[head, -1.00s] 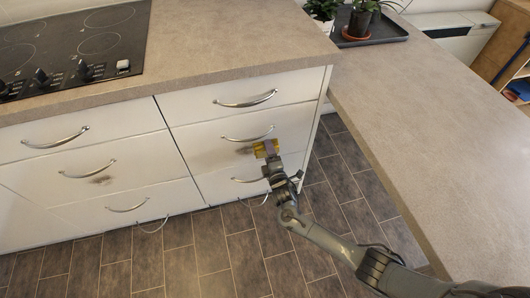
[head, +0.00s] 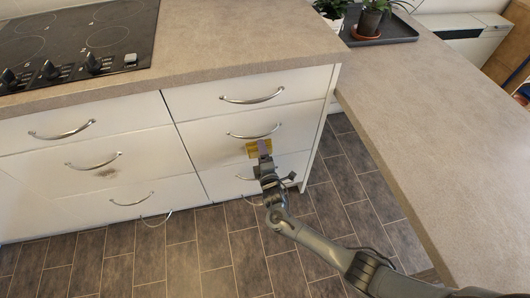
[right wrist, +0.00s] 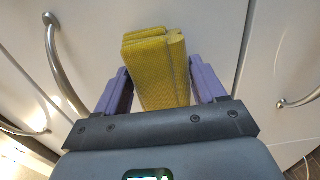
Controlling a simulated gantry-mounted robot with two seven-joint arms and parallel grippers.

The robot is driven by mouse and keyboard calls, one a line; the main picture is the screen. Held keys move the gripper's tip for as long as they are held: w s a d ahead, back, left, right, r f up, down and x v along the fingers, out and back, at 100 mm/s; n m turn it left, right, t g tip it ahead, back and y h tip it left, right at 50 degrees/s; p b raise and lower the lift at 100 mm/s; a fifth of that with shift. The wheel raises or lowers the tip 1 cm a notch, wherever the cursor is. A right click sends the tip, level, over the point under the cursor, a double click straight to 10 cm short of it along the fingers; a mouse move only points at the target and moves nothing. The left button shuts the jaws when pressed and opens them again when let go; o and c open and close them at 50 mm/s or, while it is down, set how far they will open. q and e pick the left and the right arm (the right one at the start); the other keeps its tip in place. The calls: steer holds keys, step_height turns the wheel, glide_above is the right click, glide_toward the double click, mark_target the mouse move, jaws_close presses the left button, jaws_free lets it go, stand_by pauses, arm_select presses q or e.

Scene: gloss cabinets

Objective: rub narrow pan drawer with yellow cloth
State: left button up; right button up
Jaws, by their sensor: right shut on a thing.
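The yellow cloth (head: 253,153) is a folded pad in my right gripper (head: 263,152). In the right wrist view the purple fingers are shut on the cloth (right wrist: 152,60) from both sides. The cloth is at the white middle drawer (head: 203,151) of the narrower right-hand column, just below its curved handle (head: 254,133). It looks to be against the drawer front, but I cannot be sure of contact. The cloth and gripper hide part of this front. My left gripper is not in view.
Curved metal handles stick out from the other drawers. The countertop (head: 220,62) overhangs above, and a second counter (head: 420,120) flanks my right arm. The tiled floor is clear.

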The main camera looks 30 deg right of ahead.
mark_target(253, 155)
steer(key=shift+w+a+b, duration=0.2)
steer(key=shift+w+a, duration=0.05)
steer(key=shift+a, duration=0.6)
steer(key=shift+w+a+b, duration=0.15)
steer(key=shift+w+a, duration=0.1)
steer(key=shift+a, duration=0.55)
steer(key=shift+w+a+b, duration=0.25)
steer(key=shift+a, duration=0.75)
steer(key=shift+w+a+b, duration=0.25)
steer(key=shift+a, duration=0.75)
steer(key=shift+s+a+r+p, duration=0.1)
steer(key=shift+s+r+p, duration=0.15)
steer(key=shift+s+p, duration=0.45)
steer(key=p+v, duration=0.3)
steer(key=v, duration=0.1)
steer(key=shift+s+a+f, duration=0.1)
steer(key=shift+s+f, duration=0.1)
steer(key=shift+s, duration=0.1)
